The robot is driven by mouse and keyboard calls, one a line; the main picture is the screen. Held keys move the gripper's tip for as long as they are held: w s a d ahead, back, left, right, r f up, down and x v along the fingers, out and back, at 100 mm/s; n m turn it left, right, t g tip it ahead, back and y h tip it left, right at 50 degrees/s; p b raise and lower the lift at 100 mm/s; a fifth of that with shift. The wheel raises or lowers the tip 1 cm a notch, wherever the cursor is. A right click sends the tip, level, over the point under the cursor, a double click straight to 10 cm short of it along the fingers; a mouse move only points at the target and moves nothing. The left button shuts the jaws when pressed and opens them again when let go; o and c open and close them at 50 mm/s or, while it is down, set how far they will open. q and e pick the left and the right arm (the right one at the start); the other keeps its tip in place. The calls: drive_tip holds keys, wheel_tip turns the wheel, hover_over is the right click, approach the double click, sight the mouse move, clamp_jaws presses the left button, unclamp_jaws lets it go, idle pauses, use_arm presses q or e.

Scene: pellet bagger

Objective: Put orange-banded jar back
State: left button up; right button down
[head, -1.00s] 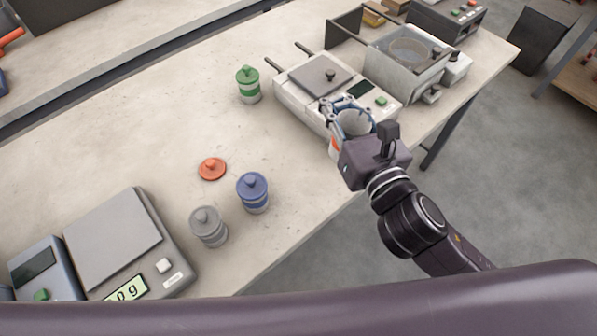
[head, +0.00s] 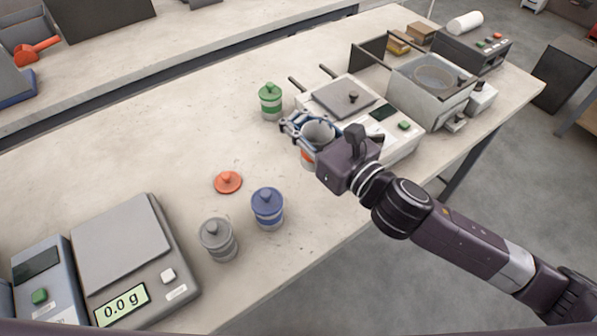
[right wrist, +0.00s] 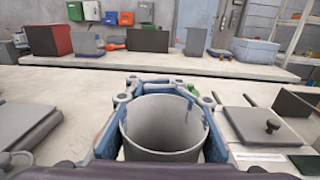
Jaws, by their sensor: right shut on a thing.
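The orange-banded jar (head: 308,158) is a grey, lidless cup with an orange band, mostly covered by my right gripper (head: 302,130). The gripper is shut around it, above the bench just left of the white machine. In the right wrist view the jar's open mouth (right wrist: 163,125) faces the camera, upright between the fingers; it looks empty. An orange lid with a knob (head: 228,182) lies on the bench, left of and nearer than the gripper. Whether the jar touches the bench I cannot tell. My left gripper is not in view.
A blue-banded jar (head: 267,207), a grey jar (head: 218,239) and a green-banded jar (head: 270,101) stand lidded on the bench. A scale (head: 125,245) reading 0.0 g is at lower left. The white machine (head: 385,137) stands right of the gripper. Bench left of the orange lid is clear.

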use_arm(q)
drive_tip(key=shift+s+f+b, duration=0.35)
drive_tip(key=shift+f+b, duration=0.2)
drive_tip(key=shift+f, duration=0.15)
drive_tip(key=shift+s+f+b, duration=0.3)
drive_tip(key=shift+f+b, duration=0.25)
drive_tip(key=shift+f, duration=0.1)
use_arm(e)
drive_tip(key=shift+f, duration=7.1)
drive_tip(key=shift+f, duration=0.1)
drive_tip(key=c, duration=2.5)
unclamp_jaws()
drive_tip(key=shift+f, duration=0.15)
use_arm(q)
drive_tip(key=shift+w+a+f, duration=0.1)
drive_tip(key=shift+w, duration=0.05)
use_arm(e)
drive_tip(key=o, duration=1)
